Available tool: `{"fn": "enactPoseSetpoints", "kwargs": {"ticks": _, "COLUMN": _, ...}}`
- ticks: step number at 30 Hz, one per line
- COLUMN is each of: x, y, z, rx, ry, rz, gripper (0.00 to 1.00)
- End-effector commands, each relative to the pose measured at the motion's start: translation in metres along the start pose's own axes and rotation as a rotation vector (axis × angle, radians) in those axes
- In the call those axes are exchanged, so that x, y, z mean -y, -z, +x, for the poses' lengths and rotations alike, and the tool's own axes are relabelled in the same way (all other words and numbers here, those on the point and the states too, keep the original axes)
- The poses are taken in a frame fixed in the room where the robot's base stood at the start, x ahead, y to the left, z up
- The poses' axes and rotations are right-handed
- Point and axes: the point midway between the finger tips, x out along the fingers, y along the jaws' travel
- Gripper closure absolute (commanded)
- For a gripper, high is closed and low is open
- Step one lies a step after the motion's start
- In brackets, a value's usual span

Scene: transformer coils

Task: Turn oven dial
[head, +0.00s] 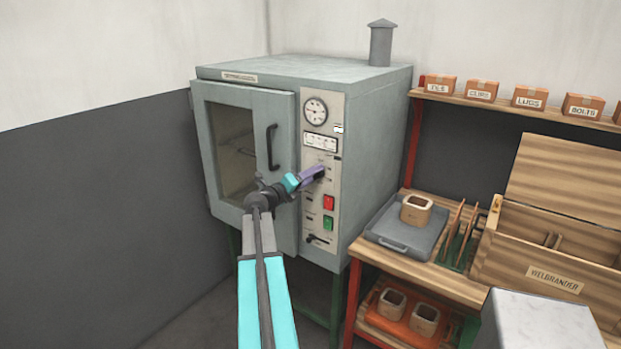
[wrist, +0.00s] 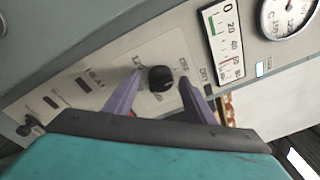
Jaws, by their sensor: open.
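The grey-green oven (head: 375,130) stands against the wall, with a control panel (head: 313,235) to the right of its door. The black oven dial (wrist: 161,79) sits on the panel, between my fingertips in the wrist view. In the head view it is at the end of my fingers (head: 320,172). My gripper (wrist: 158,82) is open, with one purple finger on each side of the dial. Gaps show between the fingers and the dial in the wrist view. The dial's pointer mark is too small to read.
The oven door (head: 240,150) is closed, with a black handle (head: 271,147) left of my gripper. Below the dial are a red switch (head: 328,203), a green switch (head: 327,222) and a small lever (head: 317,239). A gauge (head: 314,110) is above. A wooden bench (head: 455,283) stands right.

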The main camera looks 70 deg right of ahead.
Motion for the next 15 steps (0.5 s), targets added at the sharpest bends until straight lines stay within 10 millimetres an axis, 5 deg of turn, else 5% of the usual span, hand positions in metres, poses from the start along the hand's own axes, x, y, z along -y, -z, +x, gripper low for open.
{"fn": "enactPoseSetpoints", "kwargs": {"ticks": 8, "x": 0.0, "y": 0.0, "z": 0.0, "rx": 0.0, "ry": 0.0, "rz": 0.0, "gripper": 0.9}}
{"fn": "enactPoseSetpoints", "kwargs": {"ticks": 9, "x": 0.004, "y": 0.006, "z": -0.018, "rx": 0.004, "ry": -0.003, "rz": 0.0, "gripper": 0.9}}
{"fn": "enactPoseSetpoints", "kwargs": {"ticks": 15, "x": -0.002, "y": -0.001, "z": -0.004, "rx": 0.001, "ry": -0.003, "rz": 0.009, "gripper": 0.91}}
